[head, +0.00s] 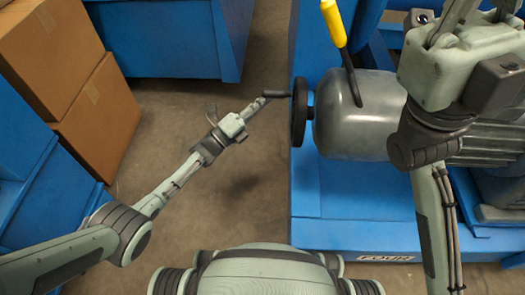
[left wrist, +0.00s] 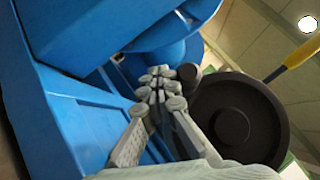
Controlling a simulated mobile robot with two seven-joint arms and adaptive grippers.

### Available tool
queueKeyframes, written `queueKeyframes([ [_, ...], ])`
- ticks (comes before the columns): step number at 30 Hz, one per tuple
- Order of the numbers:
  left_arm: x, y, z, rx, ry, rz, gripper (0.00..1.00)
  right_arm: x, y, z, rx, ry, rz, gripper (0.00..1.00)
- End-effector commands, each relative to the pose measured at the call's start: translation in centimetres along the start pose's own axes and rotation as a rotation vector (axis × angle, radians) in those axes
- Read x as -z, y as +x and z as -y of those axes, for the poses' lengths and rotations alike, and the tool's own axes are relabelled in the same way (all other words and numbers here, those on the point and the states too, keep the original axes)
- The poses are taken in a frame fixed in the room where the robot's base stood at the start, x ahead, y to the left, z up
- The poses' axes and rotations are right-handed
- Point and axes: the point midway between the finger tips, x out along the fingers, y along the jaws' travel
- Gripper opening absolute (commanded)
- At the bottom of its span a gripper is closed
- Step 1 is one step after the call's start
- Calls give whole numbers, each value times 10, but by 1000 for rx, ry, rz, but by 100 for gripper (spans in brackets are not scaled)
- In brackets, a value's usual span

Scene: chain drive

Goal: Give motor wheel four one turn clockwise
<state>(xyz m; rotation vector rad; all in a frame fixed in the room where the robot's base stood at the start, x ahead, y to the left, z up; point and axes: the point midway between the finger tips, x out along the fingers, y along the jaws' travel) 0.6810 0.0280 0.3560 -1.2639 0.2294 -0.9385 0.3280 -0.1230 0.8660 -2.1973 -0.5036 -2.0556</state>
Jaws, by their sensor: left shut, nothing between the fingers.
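The motor wheel (head: 299,112) is a dark handwheel, seen nearly edge-on at the left end of a grey motor drum. In the left wrist view, the wheel (left wrist: 238,118) shows its broad dark face. Its black handle (head: 276,94) sticks out to the left; its end also shows in the left wrist view (left wrist: 188,73). My left gripper (head: 263,101) is shut and empty, with its fingertips beside the handle's outer end. Whether they touch it I cannot tell. My right gripper (head: 452,24) is high at the right, its fingertips cut off by the frame. No number on the wheel is readable.
The grey motor drum (head: 350,112) sits on a blue machine base (head: 345,205). A yellow-handled lever (head: 335,22) rises above the drum. Cardboard boxes (head: 50,55) stand at the left. A blue bin (head: 165,40) is at the back. Floor between them is clear.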

Motion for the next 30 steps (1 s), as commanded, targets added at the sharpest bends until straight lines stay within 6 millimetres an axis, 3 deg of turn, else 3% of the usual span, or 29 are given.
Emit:
queueKeyframes([
  [30, -8, 9, 13, 121, 115, -1, 0, -1, -1, -1, -7, 1, 2, 0],
])
